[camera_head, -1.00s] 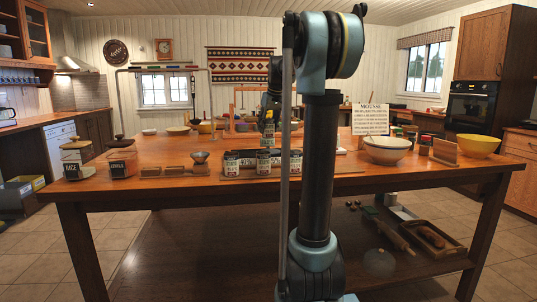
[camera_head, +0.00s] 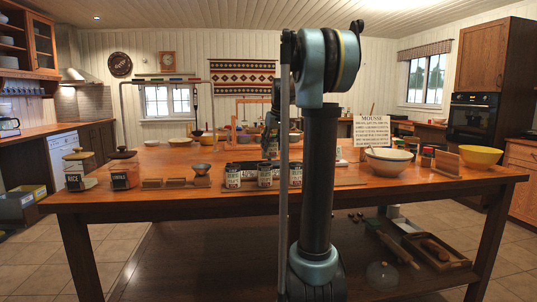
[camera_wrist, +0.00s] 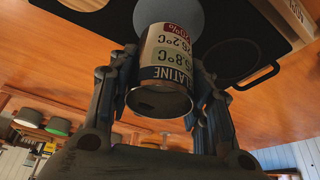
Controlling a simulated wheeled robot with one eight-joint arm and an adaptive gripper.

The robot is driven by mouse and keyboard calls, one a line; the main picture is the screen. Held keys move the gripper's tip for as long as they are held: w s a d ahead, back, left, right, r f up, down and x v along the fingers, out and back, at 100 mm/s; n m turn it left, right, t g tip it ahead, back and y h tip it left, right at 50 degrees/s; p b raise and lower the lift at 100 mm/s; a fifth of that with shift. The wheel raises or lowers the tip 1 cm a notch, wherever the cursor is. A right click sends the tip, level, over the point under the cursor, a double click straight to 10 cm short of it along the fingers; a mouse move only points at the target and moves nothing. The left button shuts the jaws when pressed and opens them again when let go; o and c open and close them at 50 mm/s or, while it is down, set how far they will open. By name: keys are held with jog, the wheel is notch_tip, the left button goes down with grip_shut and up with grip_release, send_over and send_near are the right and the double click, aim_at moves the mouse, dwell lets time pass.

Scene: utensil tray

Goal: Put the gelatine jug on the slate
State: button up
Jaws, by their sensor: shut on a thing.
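The gelatine jug (camera_wrist: 160,85) is a metallic can-like vessel with a blue, white and red label, large in the wrist view. My gripper (camera_wrist: 163,95) is shut around its sides, with a finger on either side. In the head view my gripper (camera_head: 271,130) is over the middle of the table, partly behind my arm, and I cannot make out the jug there. Behind the jug in the wrist view is a black panel (camera_wrist: 265,30) with circle marks. A grey-blue round surface (camera_wrist: 175,12) lies partly behind the jug; I cannot tell whether either is the slate.
Several labelled tins (camera_head: 233,176) stand along the table's front. Jars (camera_head: 124,175) are at the left.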

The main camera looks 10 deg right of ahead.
aim_at(271, 150)
jog(key=shift+f, duration=1.6)
jog(key=shift+f, duration=0.1)
jog(key=o, duration=1.2)
jog(key=v, duration=1.2)
